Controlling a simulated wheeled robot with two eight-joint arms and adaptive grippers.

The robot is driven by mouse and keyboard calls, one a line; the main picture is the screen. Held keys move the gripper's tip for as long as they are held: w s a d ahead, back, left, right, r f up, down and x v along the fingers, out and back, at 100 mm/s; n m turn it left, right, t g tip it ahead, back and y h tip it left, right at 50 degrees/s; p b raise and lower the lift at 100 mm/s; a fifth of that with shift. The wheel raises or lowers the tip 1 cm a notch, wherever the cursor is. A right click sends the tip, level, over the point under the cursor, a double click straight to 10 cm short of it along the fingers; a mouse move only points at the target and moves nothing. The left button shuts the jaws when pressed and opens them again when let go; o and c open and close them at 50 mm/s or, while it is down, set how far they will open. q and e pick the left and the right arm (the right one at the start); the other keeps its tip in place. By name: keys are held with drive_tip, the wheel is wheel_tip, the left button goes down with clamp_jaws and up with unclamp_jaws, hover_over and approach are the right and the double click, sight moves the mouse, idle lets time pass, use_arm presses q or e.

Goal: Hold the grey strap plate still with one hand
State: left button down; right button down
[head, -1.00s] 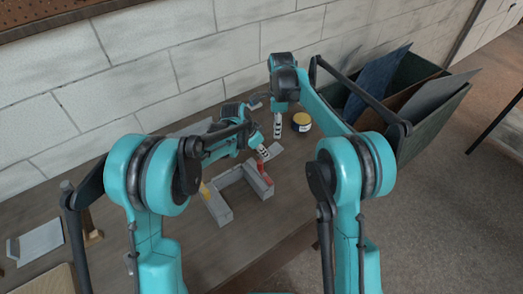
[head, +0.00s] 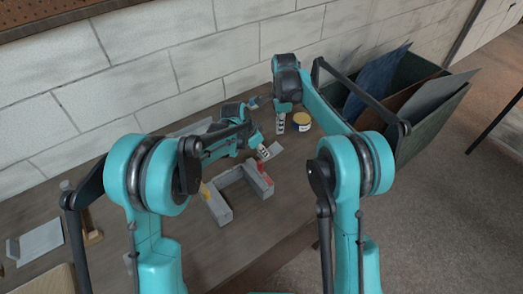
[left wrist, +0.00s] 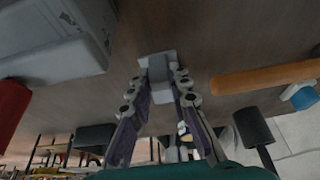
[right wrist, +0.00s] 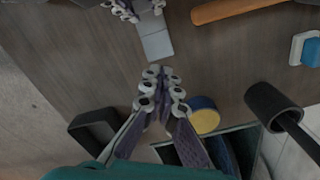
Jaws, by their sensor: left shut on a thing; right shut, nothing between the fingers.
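The grey strap plate (head: 274,149) lies at the far end of the grey frame on the bench. My left gripper (head: 263,152) is shut on the plate's near end. The left wrist view shows the plate (left wrist: 158,68) between the left fingertips (left wrist: 158,85). In the right wrist view the plate (right wrist: 157,45) extends out from the left fingers (right wrist: 136,8). My right gripper (head: 281,126) is shut and empty, pointing down beyond the plate. Its fingertips (right wrist: 160,75) are apart from the plate in the right wrist view.
The grey frame (head: 220,210) has a red part (head: 264,179) and a yellow part (head: 205,190). A yellow-and-blue round tape or tin (head: 302,121) stands near my right gripper. An orange handle (right wrist: 235,10) lies beside the plate. A crate with sheets (head: 425,125) stands at the right.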

sight(278, 146)
drive_tip(key=shift+f, duration=2.95)
drive_tip(key=shift+f, duration=0.35)
drive_tip(key=shift+s+a+f, duration=0.1)
drive_tip(key=shift+a+f, duration=0.05)
drive_tip(key=shift+f, duration=0.25)
wheel_tip(278, 146, up, 2)
drive_tip(key=shift+r, duration=3.05)
drive_tip(key=shift+f, duration=3.3)
drive_tip(key=shift+f, duration=0.35)
